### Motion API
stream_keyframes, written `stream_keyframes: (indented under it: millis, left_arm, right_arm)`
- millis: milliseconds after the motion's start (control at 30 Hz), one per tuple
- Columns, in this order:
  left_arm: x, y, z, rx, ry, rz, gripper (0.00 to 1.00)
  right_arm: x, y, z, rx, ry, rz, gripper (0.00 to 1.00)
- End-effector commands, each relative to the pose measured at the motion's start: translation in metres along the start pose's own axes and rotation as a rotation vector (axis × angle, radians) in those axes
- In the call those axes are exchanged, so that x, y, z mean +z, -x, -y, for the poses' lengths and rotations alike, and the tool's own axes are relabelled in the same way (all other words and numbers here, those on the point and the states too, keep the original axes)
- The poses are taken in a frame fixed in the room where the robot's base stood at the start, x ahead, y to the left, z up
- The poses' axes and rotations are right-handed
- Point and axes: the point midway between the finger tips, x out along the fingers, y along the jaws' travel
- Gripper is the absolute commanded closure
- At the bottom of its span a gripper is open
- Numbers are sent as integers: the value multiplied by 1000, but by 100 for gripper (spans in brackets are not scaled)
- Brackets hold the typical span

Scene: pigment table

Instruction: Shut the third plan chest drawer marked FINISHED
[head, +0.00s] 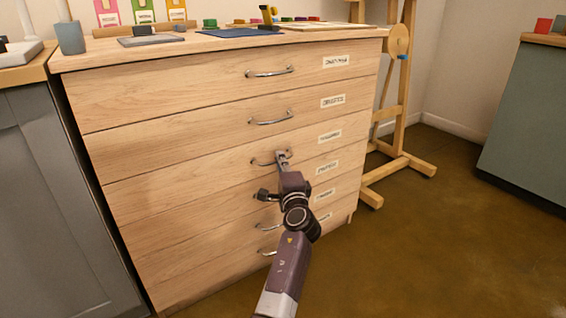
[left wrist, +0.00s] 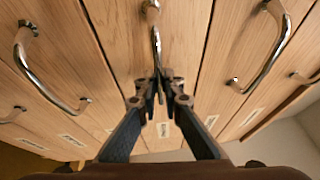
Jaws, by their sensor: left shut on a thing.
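The wooden plan chest (head: 200,150) stands ahead with a stack of drawers, each with a metal bar handle and a white label. The third drawer (head: 215,167) from the top looks flush with its neighbours; any small gap is hard to tell. Its label (head: 330,136) is too blurred to read surely. My left gripper (head: 283,156) is shut on the third drawer's handle (head: 260,162), near its right end. In the left wrist view the closed fingertips (left wrist: 158,82) meet that handle (left wrist: 155,32), with drawer fronts on both sides. My right gripper is not in view.
A grey cup (head: 71,38), a blue sheet (head: 240,32) and small pigment pots stand on the chest top. A wooden easel (head: 395,100) stands right of the chest. Grey-green cabinets flank left (head: 50,190) and far right (head: 530,120). The floor at right front is clear.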

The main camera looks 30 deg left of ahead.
Motion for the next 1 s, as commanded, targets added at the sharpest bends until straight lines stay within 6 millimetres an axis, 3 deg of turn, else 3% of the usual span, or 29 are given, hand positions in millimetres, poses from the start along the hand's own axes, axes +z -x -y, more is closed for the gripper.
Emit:
stream_keyframes:
  millis: [100, 133, 300, 767, 1000]
  left_arm:
    - [3, -2, 3, -5, 0, 4, 100]
    - [3, -2, 3, -5, 0, 4, 92]
    - [2, -2, 3, -4, 0, 3, 75]
    - [1, 0, 2, -3, 1, 2, 75]
    - [-7, 17, 3, -2, 3, 1, 75]
  right_arm:
    - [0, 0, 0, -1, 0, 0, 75]
    - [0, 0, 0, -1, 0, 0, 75]
    - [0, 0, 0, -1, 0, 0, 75]
    - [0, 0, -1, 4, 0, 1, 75]
    - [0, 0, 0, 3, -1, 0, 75]
